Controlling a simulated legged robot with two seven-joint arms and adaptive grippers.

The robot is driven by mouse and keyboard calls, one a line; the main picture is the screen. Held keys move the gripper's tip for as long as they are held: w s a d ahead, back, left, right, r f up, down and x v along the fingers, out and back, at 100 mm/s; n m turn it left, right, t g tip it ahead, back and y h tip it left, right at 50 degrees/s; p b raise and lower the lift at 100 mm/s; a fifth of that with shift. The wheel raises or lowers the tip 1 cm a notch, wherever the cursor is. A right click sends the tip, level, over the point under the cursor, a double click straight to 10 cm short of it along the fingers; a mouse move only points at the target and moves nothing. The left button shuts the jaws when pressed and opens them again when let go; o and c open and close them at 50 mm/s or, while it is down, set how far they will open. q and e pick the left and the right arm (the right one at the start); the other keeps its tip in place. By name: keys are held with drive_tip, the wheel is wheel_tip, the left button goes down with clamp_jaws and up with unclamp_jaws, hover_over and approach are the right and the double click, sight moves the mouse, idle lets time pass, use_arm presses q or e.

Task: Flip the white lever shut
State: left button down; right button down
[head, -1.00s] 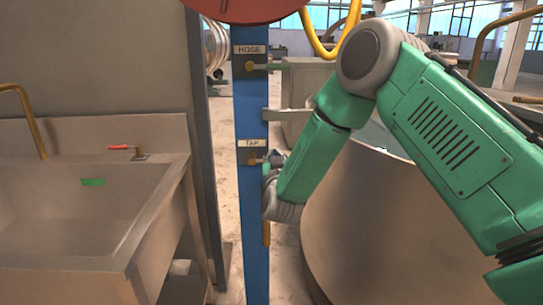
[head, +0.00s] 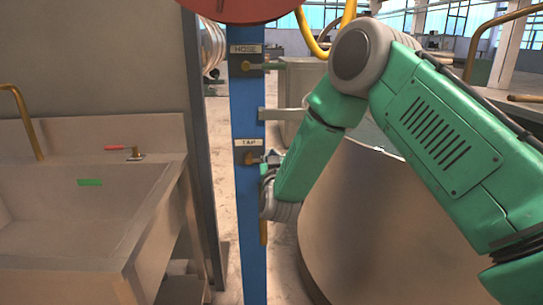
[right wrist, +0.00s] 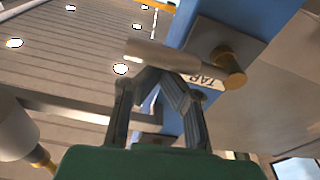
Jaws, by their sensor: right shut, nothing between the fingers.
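The tap's lever (right wrist: 165,55) is a pale whitish-grey bar in the right wrist view, running left from a brass pivot (right wrist: 228,65) on the blue post (right wrist: 268,18). The "TAP" label (right wrist: 205,82) is partly covered by my fingers. My left gripper is not in view.
A red disc (head: 245,8) is at the top. A sink (head: 70,235) stands left, a large metal vessel (head: 350,225) right, behind my arm.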

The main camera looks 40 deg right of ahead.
drive_tip(key=r, duration=0.1)
drive_tip(key=r+p, duration=0.1)
drive_tip(key=w+r+p, duration=0.1)
drive_tip(key=shift+d+r, duration=0.3)
drive_tip(key=shift+d, duration=0.1)
drive_tip(key=v, duration=1)
drive_tip(key=shift+s+a, duration=0.1)
drive_tip(key=shift+a, duration=0.25)
